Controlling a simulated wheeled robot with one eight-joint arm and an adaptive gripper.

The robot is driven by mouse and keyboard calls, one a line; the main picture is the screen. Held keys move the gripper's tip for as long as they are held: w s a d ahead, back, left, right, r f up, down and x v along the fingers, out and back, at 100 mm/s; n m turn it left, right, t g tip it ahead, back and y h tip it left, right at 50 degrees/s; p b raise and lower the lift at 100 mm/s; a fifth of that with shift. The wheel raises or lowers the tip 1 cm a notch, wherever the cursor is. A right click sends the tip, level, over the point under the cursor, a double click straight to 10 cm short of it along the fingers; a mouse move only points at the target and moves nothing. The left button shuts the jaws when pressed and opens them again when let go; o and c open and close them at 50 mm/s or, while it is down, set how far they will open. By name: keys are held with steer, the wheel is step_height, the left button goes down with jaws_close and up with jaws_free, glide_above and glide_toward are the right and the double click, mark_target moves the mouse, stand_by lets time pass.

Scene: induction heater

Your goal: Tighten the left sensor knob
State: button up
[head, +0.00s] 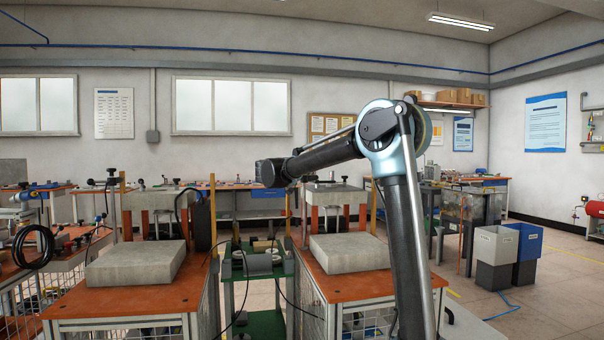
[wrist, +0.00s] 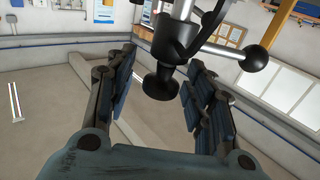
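In the wrist view, a black knob (wrist: 160,82) with a short stem hangs between the two fingers of my gripper (wrist: 164,88). The fingers are spread on either side, with visible gaps to the knob, and nothing is gripped. A silver rod with a black ball end (wrist: 253,58) sticks out from the same dark fixture, beyond the right finger. In the head view my arm reaches forward and left, and I cannot make out the gripper's fingers. A small black-topped stand (head: 112,173) shows at the left station; I cannot tell which stand holds the knob in the wrist view.
Grey slabs lie on the left orange table (head: 70,303) and the right orange table (head: 314,270). A green trolley (head: 262,324) stands between them, with dark cables hanging near it. Grey and blue bins (head: 496,246) stand on the floor at right, where there is open room.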

steer(key=v, duration=1.2)
steer(key=shift+w, duration=0.1)
